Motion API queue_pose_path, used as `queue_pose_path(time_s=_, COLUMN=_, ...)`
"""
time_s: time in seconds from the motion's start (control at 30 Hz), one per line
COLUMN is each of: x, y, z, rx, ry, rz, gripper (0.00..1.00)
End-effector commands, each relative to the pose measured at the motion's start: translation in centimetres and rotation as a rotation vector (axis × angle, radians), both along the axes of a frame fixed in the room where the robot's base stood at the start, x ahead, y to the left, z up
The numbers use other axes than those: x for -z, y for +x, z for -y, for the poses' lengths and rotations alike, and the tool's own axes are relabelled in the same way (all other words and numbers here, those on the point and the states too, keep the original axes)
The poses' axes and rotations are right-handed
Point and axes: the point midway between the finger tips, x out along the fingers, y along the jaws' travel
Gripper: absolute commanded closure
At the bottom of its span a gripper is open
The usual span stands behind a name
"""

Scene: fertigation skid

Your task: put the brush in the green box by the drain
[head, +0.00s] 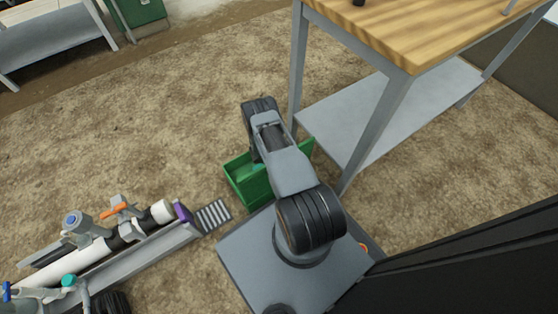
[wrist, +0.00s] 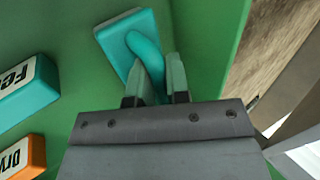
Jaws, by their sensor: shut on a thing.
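The brush is teal, with a flat block and a curved handle. In the wrist view the brush (wrist: 122,42) is held by its handle between the two fingers of my gripper (wrist: 154,82). Green box surface lies behind it; I cannot tell if the brush touches it. In the head view the green box (head: 254,190) stands on the floor by the drain grate (head: 213,215), beside my base. My arm reaches over the box and hides part of it, and my fingers are not clear there. A bit of teal shows inside the box.
In the wrist view, a teal block (wrist: 22,92) and an orange block (wrist: 22,158), both with partly cut-off lettering, lie left of the brush. A wood-topped bench (head: 430,35) stands close right of the box. A pipe skid (head: 110,245) lies left of the drain.

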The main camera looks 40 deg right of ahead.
Motion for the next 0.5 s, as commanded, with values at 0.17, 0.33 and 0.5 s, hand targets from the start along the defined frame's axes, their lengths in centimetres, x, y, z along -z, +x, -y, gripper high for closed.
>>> queue_pose_path(time_s=0.17, x=-0.11, y=0.04, z=0.01, rx=-0.001, ry=0.0, rz=0.001, gripper=1.0)
queue_pose_path(time_s=0.33, x=0.09, y=0.04, z=0.01, rx=-0.001, ry=0.0, rz=0.001, gripper=0.8)
queue_pose_path(time_s=0.5, x=0.07, y=0.02, z=0.01, rx=0.0, ry=0.0, rz=0.0, gripper=0.64)
